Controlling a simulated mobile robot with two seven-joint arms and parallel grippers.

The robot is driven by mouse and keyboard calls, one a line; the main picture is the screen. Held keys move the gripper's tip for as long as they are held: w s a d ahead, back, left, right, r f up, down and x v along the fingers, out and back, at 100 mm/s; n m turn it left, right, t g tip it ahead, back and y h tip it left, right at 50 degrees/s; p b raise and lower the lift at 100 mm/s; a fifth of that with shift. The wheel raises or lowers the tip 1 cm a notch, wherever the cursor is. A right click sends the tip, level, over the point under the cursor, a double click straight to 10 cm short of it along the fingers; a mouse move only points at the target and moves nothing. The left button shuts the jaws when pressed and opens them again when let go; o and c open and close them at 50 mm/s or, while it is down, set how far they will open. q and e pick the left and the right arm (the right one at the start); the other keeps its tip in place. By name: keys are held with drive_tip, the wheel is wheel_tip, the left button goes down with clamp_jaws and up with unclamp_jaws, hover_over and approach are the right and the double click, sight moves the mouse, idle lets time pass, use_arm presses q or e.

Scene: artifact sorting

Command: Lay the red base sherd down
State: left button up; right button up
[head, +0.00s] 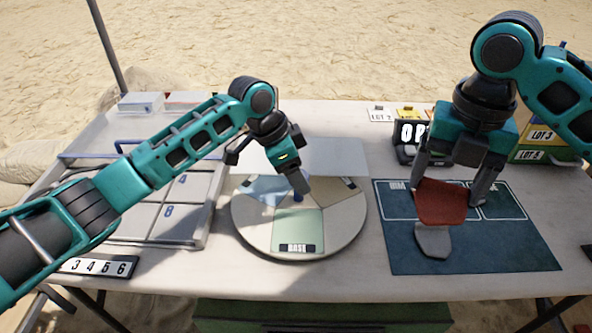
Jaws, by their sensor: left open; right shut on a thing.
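The red base sherd (441,206) is a flat, dark red piece between the fingers of my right gripper (449,192), which is shut on it. The sherd is over the dark blue mat (510,250) on the right; whether it touches the mat cannot be told. The disc's green sector marked BASE (298,225) is bare.
A tray with numbered compartments (205,240) stands on the left, with a number strip (97,266) in front of it. A dark sign (405,150) and lot boxes (538,148) stand behind the mat. The table between disc and mat is clear.

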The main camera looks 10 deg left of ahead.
use_arm(q)
clamp_jaws()
idle(0.5)
